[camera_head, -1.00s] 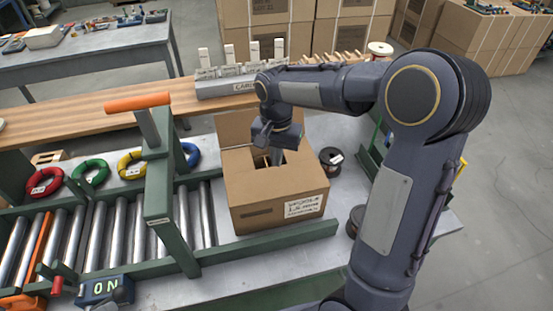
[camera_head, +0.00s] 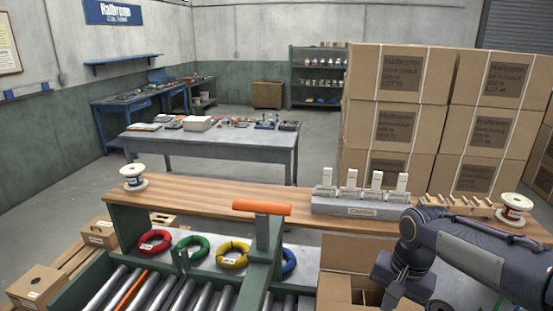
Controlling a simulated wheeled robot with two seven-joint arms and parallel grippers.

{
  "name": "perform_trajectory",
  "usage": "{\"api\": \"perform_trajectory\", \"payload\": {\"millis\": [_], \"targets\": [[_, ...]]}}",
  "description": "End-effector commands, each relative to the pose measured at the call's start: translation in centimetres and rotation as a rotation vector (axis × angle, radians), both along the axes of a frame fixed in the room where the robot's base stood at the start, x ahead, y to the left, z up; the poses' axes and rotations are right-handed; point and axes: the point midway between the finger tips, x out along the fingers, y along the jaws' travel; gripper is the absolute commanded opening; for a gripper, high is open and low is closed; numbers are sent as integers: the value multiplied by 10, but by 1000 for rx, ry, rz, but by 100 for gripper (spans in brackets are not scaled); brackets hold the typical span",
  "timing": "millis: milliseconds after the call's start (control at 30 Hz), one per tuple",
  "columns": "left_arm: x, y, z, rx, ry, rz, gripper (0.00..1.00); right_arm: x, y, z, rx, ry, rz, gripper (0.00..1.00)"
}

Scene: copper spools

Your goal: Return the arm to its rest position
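My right arm (camera_head: 465,250) comes in from the right, dark grey, with its elbow out of frame. My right gripper (camera_head: 391,297) points down at the bottom of the picture, over or at the right part of an open cardboard box (camera_head: 340,288). Its fingertips are small and partly cut off or hidden, so I cannot tell whether they are open or shut. I see nothing clearly held in it. My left gripper is not in view.
A wooden shelf (camera_head: 230,193) runs behind the box, bearing a grey card rack (camera_head: 360,208) and white-flanged spools (camera_head: 134,178) (camera_head: 514,208). An orange-handled green press (camera_head: 262,209) stands left of the box, beside coloured wire rings (camera_head: 233,254) and rollers. Stacked cartons (camera_head: 400,100) stand behind.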

Motion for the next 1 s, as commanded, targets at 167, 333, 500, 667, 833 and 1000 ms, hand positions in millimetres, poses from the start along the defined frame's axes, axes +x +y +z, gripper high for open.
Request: {"api": "perform_trajectory", "payload": {"millis": [167, 333, 500, 667, 833, 1000], "targets": [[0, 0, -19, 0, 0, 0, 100, -77, 10, 2, 98, -181, 176, 0], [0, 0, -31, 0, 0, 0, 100, -137, 30, -13, 126, -360, 336, 0], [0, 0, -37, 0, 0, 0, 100, -170, 46, -31, 113, -480, 437, 0], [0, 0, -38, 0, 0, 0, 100, -180, 52, -38, 102, -521, 473, 0], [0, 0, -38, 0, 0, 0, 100, -180, 53, -38, 103, -522, 476, 0], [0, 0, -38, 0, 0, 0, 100, -180, 53, -38, 103, -521, 475, 0]]}}
